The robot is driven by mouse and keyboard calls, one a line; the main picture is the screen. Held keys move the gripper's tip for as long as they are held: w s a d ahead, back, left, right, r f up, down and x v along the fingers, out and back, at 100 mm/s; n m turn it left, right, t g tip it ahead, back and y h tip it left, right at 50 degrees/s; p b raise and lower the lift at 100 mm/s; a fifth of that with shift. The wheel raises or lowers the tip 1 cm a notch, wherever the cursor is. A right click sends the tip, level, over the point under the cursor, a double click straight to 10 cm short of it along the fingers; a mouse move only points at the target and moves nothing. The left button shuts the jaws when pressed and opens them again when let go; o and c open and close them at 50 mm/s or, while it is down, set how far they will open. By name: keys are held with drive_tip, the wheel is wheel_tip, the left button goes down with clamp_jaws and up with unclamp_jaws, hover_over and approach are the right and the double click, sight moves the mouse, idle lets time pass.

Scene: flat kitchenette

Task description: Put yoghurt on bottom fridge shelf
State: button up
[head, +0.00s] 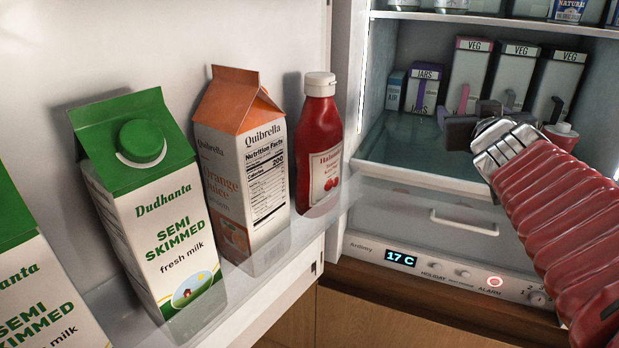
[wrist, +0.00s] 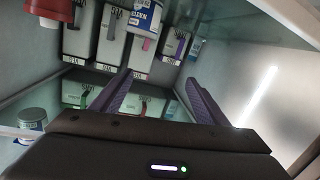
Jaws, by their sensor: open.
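The wrist view is upside down. A blue-and-white pot lettered NATUR (wrist: 144,16), seemingly the yoghurt, shows in front of the VEG boxes in the lower compartment, beyond my fingers and apart from them. In the head view my gripper or arm seems to hide it. A similar blue-and-white pot (head: 568,10) stands on the upper shelf (head: 500,19). My gripper (head: 467,112) is inside the open fridge, above the bottom glass shelf (head: 395,150). Its two purple fingers show apart and empty in the wrist view (wrist: 160,82).
VEG boxes (head: 469,75) and a JARS box (head: 424,88) line the back. The open door at left holds milk (head: 165,225), juice (head: 240,165) and ketchup (head: 319,140). The shelf's front left is clear.

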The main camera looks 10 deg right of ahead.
drive_tip(key=s+a+f+n+g+y, duration=0.1)
drive_tip(key=s+a+f+g+y, duration=0.2)
drive_tip(key=s+a+f, duration=0.7)
drive_tip(key=s+a+f+n+g+y, duration=0.2)
drive_tip(key=s+a+f+g+y, duration=0.2)
drive_tip(key=s+a+f, duration=0.5)
drive_tip(key=a+f+g, duration=0.2)
drive_tip(key=a+f, duration=0.4)
drive_tip(key=f, duration=0.1)
drive_tip(key=shift+s+a+g, duration=0.35)
drive_tip(key=shift+a+g, duration=0.05)
drive_tip(key=shift+f, duration=0.1)
drive_tip(key=shift+c, duration=0.5)
